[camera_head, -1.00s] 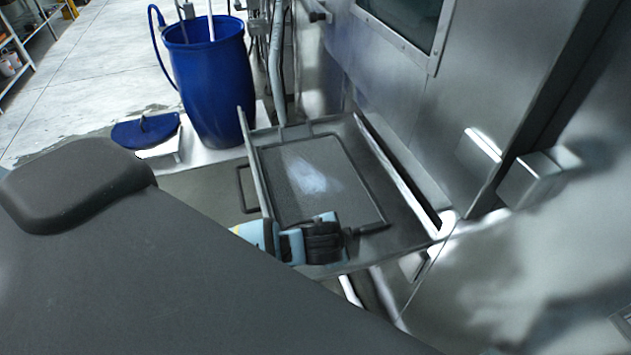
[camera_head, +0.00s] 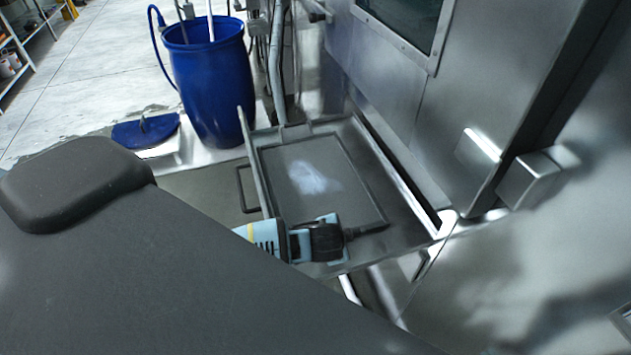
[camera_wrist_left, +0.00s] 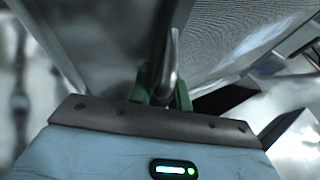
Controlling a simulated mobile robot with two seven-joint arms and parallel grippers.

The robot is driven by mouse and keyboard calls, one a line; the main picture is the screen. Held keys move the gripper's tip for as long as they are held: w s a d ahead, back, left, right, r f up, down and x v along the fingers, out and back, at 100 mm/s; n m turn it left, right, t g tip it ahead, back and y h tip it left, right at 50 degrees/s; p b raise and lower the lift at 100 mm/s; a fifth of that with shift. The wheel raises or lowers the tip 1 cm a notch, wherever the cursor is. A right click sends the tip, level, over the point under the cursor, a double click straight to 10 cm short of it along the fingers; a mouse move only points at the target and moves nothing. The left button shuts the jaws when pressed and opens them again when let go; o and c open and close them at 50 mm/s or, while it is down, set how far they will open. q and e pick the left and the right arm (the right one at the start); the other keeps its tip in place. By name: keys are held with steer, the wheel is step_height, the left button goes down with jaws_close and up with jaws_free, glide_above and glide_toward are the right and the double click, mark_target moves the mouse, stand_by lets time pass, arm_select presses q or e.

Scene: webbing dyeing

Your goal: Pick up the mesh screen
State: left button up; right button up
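The mesh screen (camera_head: 308,175) is a grey framed rectangle with a bright sheen, lying in a shallow metal tray (camera_head: 408,205). My left gripper (camera_head: 348,236) is at the screen's near edge, by a dark bar along that edge. In the left wrist view, its green fingertips (camera_wrist_left: 164,92) stand close on both sides of a silver handle (camera_wrist_left: 171,68) and look shut on it. The mesh surface (camera_wrist_left: 235,40) fills the upper right there. Exact finger contact is partly hidden. My right gripper is not in view.
A blue barrel (camera_head: 212,85) and a blue lid (camera_head: 145,131) stand at the back left. A steel machine wall (camera_head: 440,120) with a protruding box (camera_head: 530,180) bounds the right. The tray's raised side (camera_head: 253,160) is beside the screen.

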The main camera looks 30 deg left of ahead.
arm_select(q)
jaws_close()
stand_by(1.1)
steer(key=shift+w+r, duration=0.1)
steer(key=shift+r, duration=0.1)
